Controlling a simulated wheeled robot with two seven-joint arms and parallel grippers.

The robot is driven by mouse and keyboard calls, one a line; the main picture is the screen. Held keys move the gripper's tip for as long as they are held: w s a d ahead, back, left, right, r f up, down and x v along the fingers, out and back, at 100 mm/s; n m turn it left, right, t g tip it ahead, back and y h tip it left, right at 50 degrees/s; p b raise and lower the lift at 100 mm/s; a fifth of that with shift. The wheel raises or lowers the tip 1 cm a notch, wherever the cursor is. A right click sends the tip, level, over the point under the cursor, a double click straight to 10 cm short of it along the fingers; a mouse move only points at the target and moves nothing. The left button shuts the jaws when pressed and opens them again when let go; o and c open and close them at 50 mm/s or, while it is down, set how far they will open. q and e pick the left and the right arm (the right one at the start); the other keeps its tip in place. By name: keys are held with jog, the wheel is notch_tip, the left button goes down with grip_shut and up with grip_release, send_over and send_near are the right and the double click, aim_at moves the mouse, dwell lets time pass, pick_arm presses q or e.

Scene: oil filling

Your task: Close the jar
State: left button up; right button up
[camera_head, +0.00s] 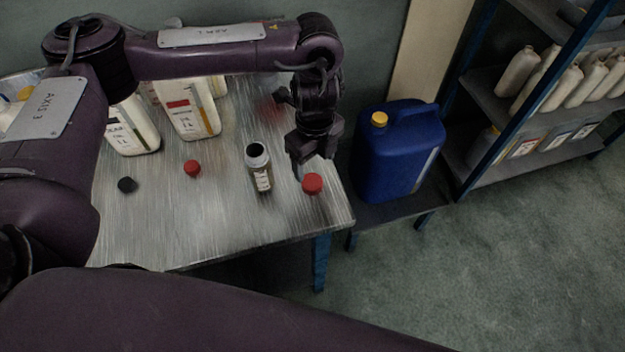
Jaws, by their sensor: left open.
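A small open jar (261,177) with a dark mouth and a pale label stands upright near the front right of the metal table. A red cap (312,183) is to its right, near the table's right edge. My left gripper (314,168) points down just above and behind this cap, with its jaws open. I cannot tell whether the fingers touch the cap. A second red cap (192,168) and a black cap (127,184) lie to the left of the jar. My right gripper does not show.
White bottles (194,118) stand at the back left of the metal table (215,228). A blue canister (398,155) with a yellow cap stands on a lower stand to the right. Shelves with several bottles (565,80) are at the far right. The table front is clear.

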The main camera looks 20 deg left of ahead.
aim_at(312, 181)
pick_arm(q)
jog(key=shift+f, duration=0.65)
jog(key=f, duration=0.4)
jog(key=shift+s+a+f+b, duration=0.25)
jog(key=shift+f+b, duration=0.05)
jog(key=shift+b, duration=0.1)
jog(key=shift+f, duration=0.3)
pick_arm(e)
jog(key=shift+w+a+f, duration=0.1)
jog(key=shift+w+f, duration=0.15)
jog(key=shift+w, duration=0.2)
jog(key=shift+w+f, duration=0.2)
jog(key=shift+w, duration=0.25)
pick_arm(q)
jog(key=c, duration=1)
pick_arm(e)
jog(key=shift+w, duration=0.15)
